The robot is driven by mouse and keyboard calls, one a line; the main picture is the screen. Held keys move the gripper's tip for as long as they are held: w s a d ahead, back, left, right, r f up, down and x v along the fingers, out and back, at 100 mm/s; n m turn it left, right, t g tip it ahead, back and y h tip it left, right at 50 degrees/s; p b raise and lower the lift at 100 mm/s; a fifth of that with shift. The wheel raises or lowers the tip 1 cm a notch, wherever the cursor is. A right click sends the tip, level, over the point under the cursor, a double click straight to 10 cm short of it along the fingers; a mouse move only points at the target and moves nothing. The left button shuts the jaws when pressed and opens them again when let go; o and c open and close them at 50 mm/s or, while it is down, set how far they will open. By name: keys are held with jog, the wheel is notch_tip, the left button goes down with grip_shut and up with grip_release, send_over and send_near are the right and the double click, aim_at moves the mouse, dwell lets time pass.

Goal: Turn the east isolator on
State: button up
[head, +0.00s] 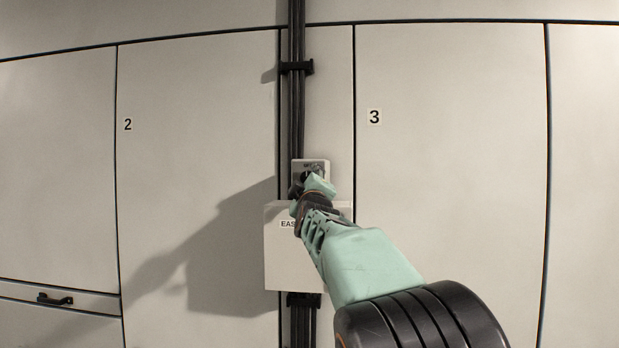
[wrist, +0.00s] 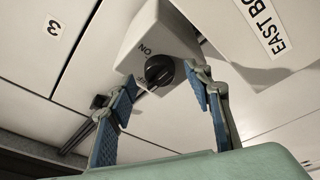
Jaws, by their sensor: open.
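The east isolator is a small grey box (wrist: 143,30) with a round black knob (wrist: 159,70) on its face. An ON label shows beside the knob in the wrist view, and more lettering by it is partly hidden. A pale mark shows at the knob's lower-left edge; I cannot tell its setting for sure. My gripper (wrist: 162,76) is open, with one blue-padded finger to each side of the knob in the wrist view. I cannot tell whether the fingers touch it. In the head view the isolator (head: 318,164) is partly hidden behind my gripper (head: 302,182).
A larger pale box (head: 283,262) labelled EAST sits just below the isolator; its label also shows in the wrist view (wrist: 262,25). Dark vertical conduits (head: 296,110) run above and below. Flat wall panels numbered 2 (head: 190,130) and 3 (head: 450,150) lie either side.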

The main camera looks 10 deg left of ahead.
jog(key=shift+w+a+r, duration=0.1)
jog(key=shift+w+r, duration=0.05)
jog(key=shift+w, duration=0.5)
jog(key=c, duration=1.1)
